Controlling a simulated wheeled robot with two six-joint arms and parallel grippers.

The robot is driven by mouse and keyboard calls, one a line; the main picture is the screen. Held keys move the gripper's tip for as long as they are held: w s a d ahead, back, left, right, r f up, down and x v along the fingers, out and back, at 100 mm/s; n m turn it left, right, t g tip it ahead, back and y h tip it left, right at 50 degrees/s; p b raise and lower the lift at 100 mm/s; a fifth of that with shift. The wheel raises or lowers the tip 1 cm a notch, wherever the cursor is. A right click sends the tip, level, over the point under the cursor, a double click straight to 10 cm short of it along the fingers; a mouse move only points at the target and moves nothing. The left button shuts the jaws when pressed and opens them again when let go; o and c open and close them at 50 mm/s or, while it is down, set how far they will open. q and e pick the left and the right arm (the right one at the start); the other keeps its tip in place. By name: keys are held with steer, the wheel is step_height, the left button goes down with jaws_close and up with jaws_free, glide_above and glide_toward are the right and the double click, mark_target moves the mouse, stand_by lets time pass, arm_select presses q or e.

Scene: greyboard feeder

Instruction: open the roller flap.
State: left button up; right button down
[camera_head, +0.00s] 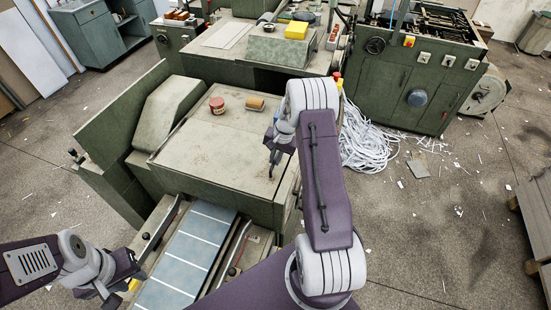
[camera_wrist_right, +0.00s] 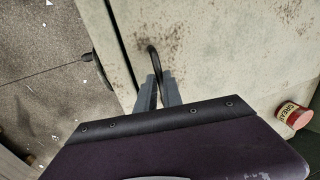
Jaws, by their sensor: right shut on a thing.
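The roller flap looks to be the worn cream-green lid (camera_head: 215,150) on top of the green machine; it lies flat, and its surface also fills much of the right wrist view (camera_wrist_right: 220,60). My right gripper (camera_head: 273,168) is at the lid's right edge. In the right wrist view its two grey fingers (camera_wrist_right: 160,92) are closed around a black curved handle (camera_wrist_right: 152,55) that stands up by the lid's edge. My left gripper (camera_head: 113,296) hangs low at the lower left, apart from the lid; its jaw opening is too small to make out.
Shredded white strips (camera_head: 370,150) lie on the floor. A green machine (camera_head: 415,75) stands behind right.

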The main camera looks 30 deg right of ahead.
steer(key=w+a+r+p, duration=0.2)
steer(key=w+r+p, duration=0.1)
steer(key=r, duration=0.6)
steer(key=w+a+r+p, duration=0.3)
steer(key=r+p, duration=0.3)
steer(key=r, duration=0.3)
steer(key=w+a+r+p, duration=0.3)
steer(key=r+p, duration=0.1)
steer(key=r, duration=0.5)
steer(key=shift+w+r, duration=0.2)
steer(key=shift+w, duration=0.05)
steer(key=c, duration=1.5)
jaws_free()
steer(key=shift+w, duration=0.1)
steer(key=shift+c, duration=0.2)
steer(key=shift+o, duration=0.2)
steer(key=shift+w+a+f, duration=0.15)
steer(key=shift+w+a, duration=0.1)
steer(key=shift+w, duration=0.25)
steer(key=shift+s+d, duration=0.15)
steer(key=shift+d, duration=0.15)
